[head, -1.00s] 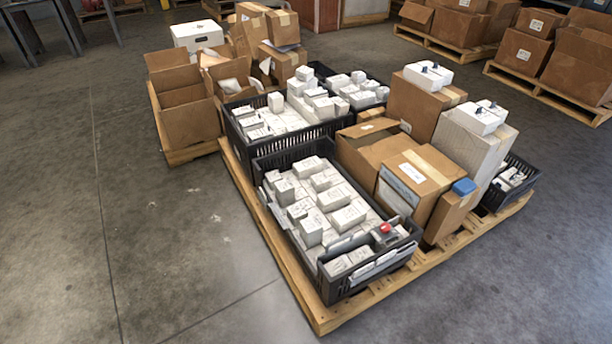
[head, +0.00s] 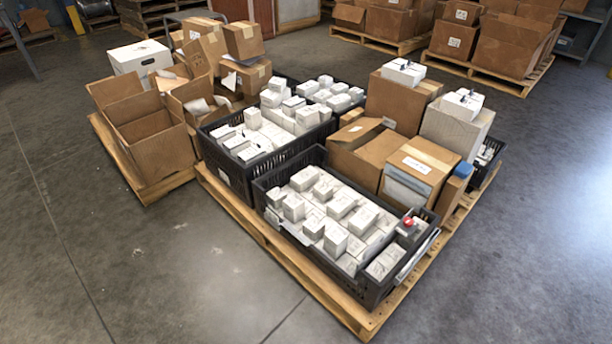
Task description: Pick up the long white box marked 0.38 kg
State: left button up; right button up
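Several small white boxes (head: 336,241) lie and stand in the near black crate (head: 318,274) on a wooden pallet (head: 262,232). More white boxes (head: 255,130) fill the black crate (head: 212,151) behind it. The print on the boxes is too small to read, so I cannot tell which one is marked 0.38 kg. Larger white boxes (head: 404,72) lie on top of a brown carton at the right. Neither of my grippers is in view.
Brown cartons (head: 417,166) stand on the pallet's right side. Open cartons (head: 150,137) sit on another pallet at the left. More loaded pallets (head: 482,72) stand at the back. The grey floor is clear at the left front and the right.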

aim_at(309, 176)
jog(key=i+j+z, duration=0.2)
jog(key=i+j, duration=0.15)
jog(key=j, duration=0.25)
jog(key=i+j+z, duration=0.15)
jog(key=j, duration=0.15)
jog(key=i+j+z, duration=0.1)
jog(key=j, duration=0.25)
jog(key=i+j+z, duration=0.1)
jog(key=j, duration=0.25)
jog(key=i+j+z, duration=0.1)
jog(key=j, duration=0.25)
jog(key=i, duration=0.1)
